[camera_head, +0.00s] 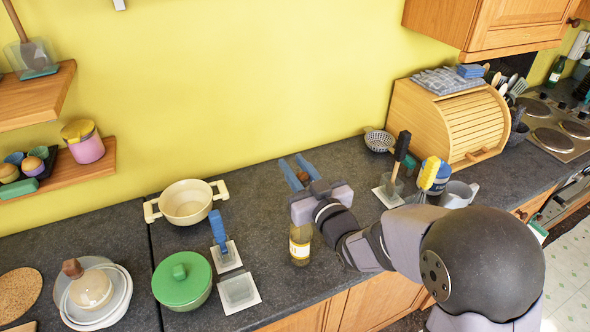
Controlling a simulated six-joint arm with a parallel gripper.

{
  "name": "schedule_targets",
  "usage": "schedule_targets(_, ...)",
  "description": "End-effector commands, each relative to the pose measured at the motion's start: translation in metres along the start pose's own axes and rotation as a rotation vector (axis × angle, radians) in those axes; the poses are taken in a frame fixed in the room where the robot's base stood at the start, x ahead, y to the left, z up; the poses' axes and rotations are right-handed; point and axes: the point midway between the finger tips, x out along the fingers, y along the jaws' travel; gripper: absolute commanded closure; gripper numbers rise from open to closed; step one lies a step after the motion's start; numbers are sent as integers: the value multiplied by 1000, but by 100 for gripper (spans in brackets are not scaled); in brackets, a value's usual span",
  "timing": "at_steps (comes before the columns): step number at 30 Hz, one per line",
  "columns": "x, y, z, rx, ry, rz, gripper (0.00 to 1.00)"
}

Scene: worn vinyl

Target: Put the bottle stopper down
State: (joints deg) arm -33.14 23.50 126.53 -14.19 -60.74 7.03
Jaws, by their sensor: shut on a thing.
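My gripper (296,166) reaches over the dark worktop from the right, its two blue fingers pointing toward the yellow wall. It is shut on a small brown bottle stopper (303,177), of which only a part shows between the fingers. A bottle (300,246) with yellowish contents and a pale label stands upright on the worktop, nearer the front than the gripper. The bottle's top is hard to make out close to my gripper's body. How high the stopper is above the worktop cannot be told.
Left of the gripper are a cream two-handled pot (187,203), a blue-handled brush on a square holder (220,240), an empty square tray (239,292) and a green-lidded pot (182,280). Right are a black-handled brush (397,165), a mug (458,194) and a wooden bread bin (450,120).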

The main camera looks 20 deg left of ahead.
Motion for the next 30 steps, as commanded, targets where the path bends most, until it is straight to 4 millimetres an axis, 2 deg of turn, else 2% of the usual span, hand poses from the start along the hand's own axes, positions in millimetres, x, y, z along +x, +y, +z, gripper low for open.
schedule_targets(11,0,0,-1,0,1,-1,100)
schedule_targets(17,1,-12,13,0,0,-20,100)
schedule_targets(23,4,-45,51,0,-1,-78,100)
schedule_targets(26,2,-68,82,1,-4,-117,100)
schedule_targets(30,-9,-99,133,1,-7,-160,100)
